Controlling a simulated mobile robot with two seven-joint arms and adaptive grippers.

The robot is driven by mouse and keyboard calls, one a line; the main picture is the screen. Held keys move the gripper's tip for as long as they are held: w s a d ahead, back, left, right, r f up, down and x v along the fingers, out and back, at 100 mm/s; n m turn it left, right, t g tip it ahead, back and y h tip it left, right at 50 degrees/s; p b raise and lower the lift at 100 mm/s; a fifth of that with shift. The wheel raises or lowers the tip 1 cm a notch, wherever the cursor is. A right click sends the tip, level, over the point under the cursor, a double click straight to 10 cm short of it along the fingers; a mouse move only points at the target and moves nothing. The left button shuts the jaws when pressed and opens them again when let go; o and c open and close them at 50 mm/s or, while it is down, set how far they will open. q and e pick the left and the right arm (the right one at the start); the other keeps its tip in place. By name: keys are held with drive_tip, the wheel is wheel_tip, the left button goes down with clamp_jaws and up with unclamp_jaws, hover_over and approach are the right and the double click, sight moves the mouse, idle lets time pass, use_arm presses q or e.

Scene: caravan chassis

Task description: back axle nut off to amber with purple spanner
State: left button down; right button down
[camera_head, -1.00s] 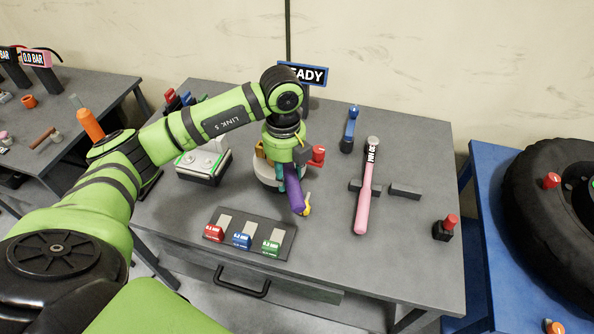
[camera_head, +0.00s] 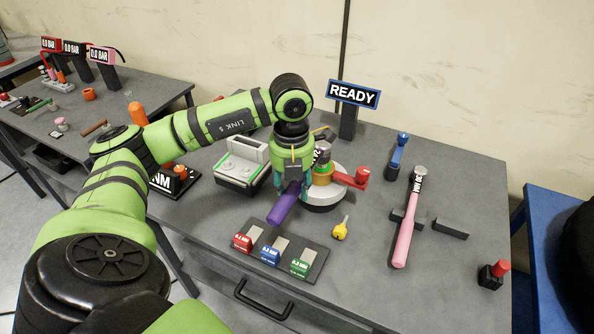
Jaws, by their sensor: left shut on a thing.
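My left gripper (camera_head: 292,180), reaching in from the left, is shut on the purple spanner (camera_head: 284,205). It holds the spanner over the bench at the left front side of a round white stand (camera_head: 326,203). The purple handle slants down toward the front left; its far end is hidden by the gripper. On the stand are an orange-yellow piece (camera_head: 325,169) and a red part (camera_head: 352,179) sticking out right. I cannot tell which part is the back axle nut or whether the spanner touches it. My right gripper is out of view.
A "READY" sign (camera_head: 354,95) stands behind. A dark tray (camera_head: 313,268) holds red, blue and green labelled blocks in front. A grey and white device (camera_head: 240,165) stands left.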

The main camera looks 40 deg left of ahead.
use_arm(q)
drive_tip(key=shift+f+b, duration=0.75)
drive_tip(key=shift+f, duration=0.15)
idle(0.4)
drive_tip(key=shift+w+d+r, duration=0.1)
drive_tip(key=shift+d, duration=0.05)
drive_tip(key=shift+d+n, duration=0.2)
drive_tip(key=shift+n, duration=0.1)
drive_tip(key=w+d+n+p, duration=0.2)
drive_tip(key=w+d+n, duration=0.2)
drive_tip(key=d+n, duration=0.3)
drive_tip(key=shift+w+d, duration=0.25)
drive_tip(key=shift+w, duration=0.1)
idle(1.4)
